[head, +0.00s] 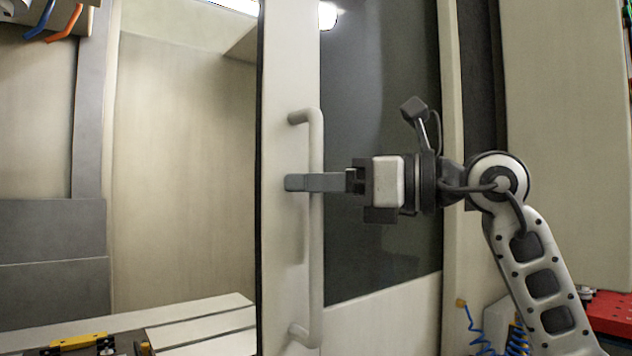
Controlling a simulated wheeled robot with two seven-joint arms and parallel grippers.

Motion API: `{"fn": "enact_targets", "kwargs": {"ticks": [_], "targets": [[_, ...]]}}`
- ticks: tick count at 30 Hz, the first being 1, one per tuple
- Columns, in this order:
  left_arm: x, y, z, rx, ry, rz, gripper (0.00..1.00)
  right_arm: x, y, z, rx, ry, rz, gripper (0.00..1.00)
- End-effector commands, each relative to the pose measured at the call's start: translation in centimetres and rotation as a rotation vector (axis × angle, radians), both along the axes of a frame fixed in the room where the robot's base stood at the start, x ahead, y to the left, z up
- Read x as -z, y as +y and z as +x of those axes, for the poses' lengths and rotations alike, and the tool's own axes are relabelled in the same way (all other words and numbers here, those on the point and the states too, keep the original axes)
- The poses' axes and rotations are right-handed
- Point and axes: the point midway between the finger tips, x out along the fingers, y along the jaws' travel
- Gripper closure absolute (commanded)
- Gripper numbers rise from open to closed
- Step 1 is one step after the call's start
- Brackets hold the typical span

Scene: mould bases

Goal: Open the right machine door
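The right machine door (285,250) is a cream panel with a dark window (380,90) in the middle of the head view. Its left edge stands clear of the opening, and the machine's interior shows to the left of it. A long vertical bar handle (316,245) is fixed near that edge. My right gripper (296,183) reaches in from the right at the handle's upper half. One finger lies across the front of the bar. The other finger is hidden, so I cannot tell whether they are closed on it. My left gripper is out of view.
The bare interior wall (185,170) and pale bed slats (200,325) show through the opening. Orange and blue nozzles (66,22) hang at the upper left. A red block (610,312) and a blue coiled hose (480,335) are at the lower right.

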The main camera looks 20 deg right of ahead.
Motion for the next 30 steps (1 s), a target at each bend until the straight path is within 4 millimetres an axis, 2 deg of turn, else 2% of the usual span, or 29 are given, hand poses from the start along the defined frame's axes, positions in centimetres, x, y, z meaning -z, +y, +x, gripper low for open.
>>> {"fn": "enact_targets", "kwargs": {"ticks": [1, 3, 10, 14, 17, 30], "targets": [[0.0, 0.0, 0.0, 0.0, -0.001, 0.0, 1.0, 0.0, 0.0, 0.0, 0.0, 0.0, 0.0, 0.85], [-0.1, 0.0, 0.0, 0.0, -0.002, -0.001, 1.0, 0.0, 0.0, 0.0, 0.0, 0.0, 0.0, 1.0], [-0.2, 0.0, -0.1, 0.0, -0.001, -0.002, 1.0, 0.0, -0.3, 0.1, 0.001, 0.001, 0.0, 1.0], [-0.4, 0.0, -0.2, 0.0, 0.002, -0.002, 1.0, -0.1, -1.8, 0.7, 0.007, 0.004, 0.0, 1.0], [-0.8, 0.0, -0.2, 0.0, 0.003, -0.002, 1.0, -0.1, -3.9, 1.5, 0.014, 0.005, 0.003, 1.0], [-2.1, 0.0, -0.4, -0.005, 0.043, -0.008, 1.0, -0.4, -15.7, 5.2, 0.018, 0.004, 0.004, 1.0]]}}
